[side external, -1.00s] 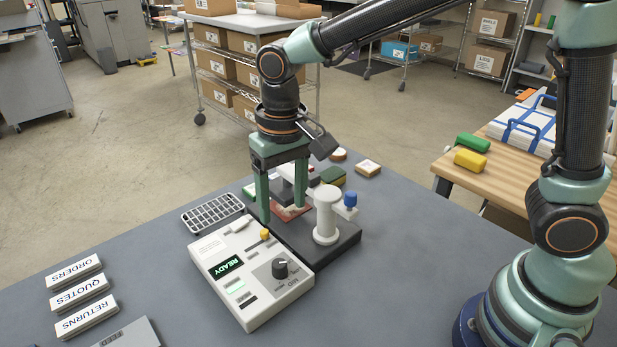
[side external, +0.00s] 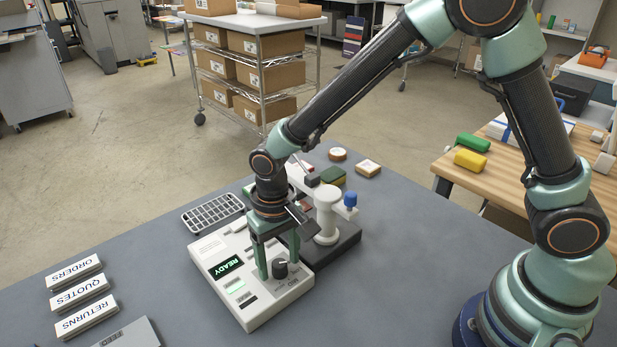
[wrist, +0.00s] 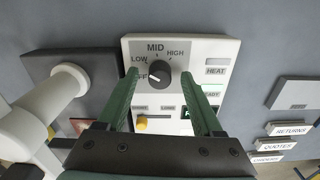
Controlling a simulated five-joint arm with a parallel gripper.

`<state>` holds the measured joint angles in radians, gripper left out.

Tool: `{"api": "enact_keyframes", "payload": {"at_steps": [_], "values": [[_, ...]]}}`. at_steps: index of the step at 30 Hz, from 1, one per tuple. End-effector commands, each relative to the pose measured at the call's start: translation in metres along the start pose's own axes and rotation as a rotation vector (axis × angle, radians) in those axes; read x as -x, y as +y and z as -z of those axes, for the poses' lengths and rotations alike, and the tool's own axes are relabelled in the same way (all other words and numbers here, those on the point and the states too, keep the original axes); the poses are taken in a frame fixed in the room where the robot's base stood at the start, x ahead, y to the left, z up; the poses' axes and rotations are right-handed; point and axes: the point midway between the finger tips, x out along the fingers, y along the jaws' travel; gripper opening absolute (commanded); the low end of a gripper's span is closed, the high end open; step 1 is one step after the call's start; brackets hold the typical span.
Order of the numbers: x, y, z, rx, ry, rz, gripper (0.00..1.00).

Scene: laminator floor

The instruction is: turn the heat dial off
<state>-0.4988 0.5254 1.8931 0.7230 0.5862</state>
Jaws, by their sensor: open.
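The heat dial (wrist: 159,74) is a round black knob on the white control panel (wrist: 215,48), with LOW, MID and HIGH printed around it. A lower-left label, partly covered by a finger, reads like OFF. A small white mark on the knob appears to face that lower-left side, but its exact angle is hard to tell. My gripper (wrist: 160,77) is open, with one green finger on each side of the dial in the wrist view. In the side view my gripper (side external: 277,267) stands over the panel around the dial (side external: 280,268). Whether the fingers touch the knob cannot be told.
The panel's green READY display (side external: 227,267) is lit. A white post (side external: 326,214) and a blue-capped knob (side external: 350,200) stand behind to the right. A wire rack (side external: 213,213) lies behind left. Label blocks (side external: 80,291) lie at the left.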

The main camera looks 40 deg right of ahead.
Motion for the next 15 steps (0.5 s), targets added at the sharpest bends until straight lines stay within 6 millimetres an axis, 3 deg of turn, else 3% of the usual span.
{"api": "enact_keyframes", "payload": {"at_steps": [11, 15], "values": [[-0.0062, 0.0001, -0.0002, 0.0, 0.0, 0.0, 0.68], [-0.0061, 0.0001, -0.0002, 0.0, 0.0, 0.0, 0.18]]}}
